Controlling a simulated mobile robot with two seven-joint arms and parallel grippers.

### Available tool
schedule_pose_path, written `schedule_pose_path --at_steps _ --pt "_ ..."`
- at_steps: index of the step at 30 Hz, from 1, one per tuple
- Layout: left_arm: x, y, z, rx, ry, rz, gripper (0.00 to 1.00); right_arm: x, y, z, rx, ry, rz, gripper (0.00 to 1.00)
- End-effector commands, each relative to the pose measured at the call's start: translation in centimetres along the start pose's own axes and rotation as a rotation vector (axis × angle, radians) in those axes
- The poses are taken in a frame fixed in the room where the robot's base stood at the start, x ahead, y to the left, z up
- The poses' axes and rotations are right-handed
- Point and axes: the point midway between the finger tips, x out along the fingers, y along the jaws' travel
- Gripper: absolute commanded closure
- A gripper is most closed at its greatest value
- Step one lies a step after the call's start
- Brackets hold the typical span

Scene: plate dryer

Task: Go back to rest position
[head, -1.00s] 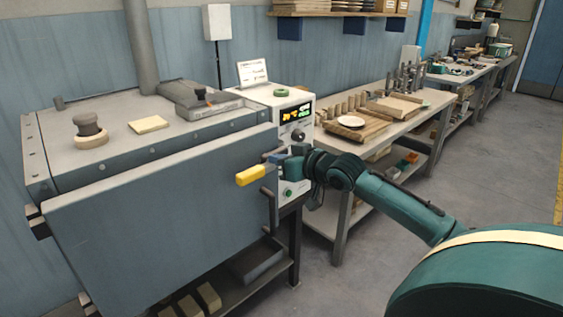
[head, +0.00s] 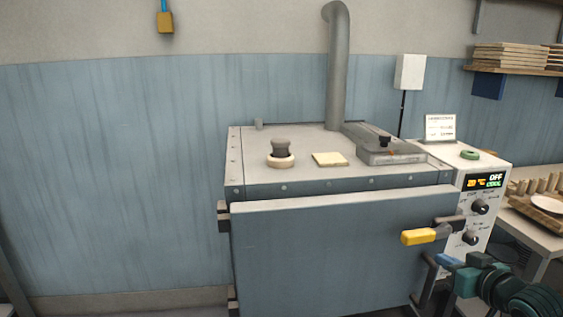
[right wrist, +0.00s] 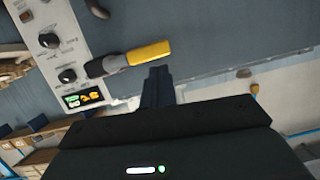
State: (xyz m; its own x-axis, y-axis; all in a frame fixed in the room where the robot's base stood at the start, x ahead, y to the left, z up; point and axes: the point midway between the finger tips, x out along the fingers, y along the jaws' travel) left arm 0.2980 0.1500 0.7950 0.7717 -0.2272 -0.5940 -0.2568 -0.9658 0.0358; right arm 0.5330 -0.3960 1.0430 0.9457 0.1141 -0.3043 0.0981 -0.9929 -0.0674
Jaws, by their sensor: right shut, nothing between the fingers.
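My right gripper (head: 446,260) is at the lower right of the head view. Its blue fingers are shut and empty, just below and right of the yellow door handle (head: 418,237). In the right wrist view the closed fingers (right wrist: 159,75) point toward the dryer front, close to the yellow handle (right wrist: 149,53); a gap shows between them. The grey plate dryer (head: 330,240) stands with its front door looking shut. My left gripper is not in view.
The control panel (head: 480,222) with its lit display and knobs is on the dryer's right side. A bench (head: 530,233) with wooden boards and a white plate (head: 547,204) stands at far right. Bare blue wall (head: 110,170) fills the left.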

Motion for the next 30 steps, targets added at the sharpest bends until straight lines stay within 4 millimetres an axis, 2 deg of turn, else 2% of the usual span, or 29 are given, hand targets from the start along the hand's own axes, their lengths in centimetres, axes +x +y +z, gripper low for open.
schedule_pose_path --at_steps 1,6,9,13,15,18,21,30 --pt "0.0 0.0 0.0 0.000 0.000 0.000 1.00 0.1 -1.6 3.9 0.002 -0.040 -0.015 1.00" --pt "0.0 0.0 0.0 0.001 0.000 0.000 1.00 -1.4 -7.9 15.4 -0.031 -0.152 -0.056 1.00" --pt "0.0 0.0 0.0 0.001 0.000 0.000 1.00 -3.6 -12.3 21.3 -0.049 -0.211 -0.081 1.00" --pt "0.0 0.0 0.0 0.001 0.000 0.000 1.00 -7.0 -17.9 26.9 -0.069 -0.271 -0.108 1.00" --pt "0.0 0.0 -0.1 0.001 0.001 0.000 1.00 -8.7 -20.5 28.9 -0.078 -0.296 -0.117 1.00" --pt "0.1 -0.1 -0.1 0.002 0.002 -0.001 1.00 -10.5 -23.2 30.6 -0.089 -0.318 -0.125 1.00" --pt "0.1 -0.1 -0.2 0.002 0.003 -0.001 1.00 -11.5 -24.7 31.3 -0.098 -0.328 -0.128 1.00" --pt "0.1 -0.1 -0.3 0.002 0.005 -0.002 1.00 -11.8 -25.1 31.5 -0.104 -0.331 -0.129 1.00"
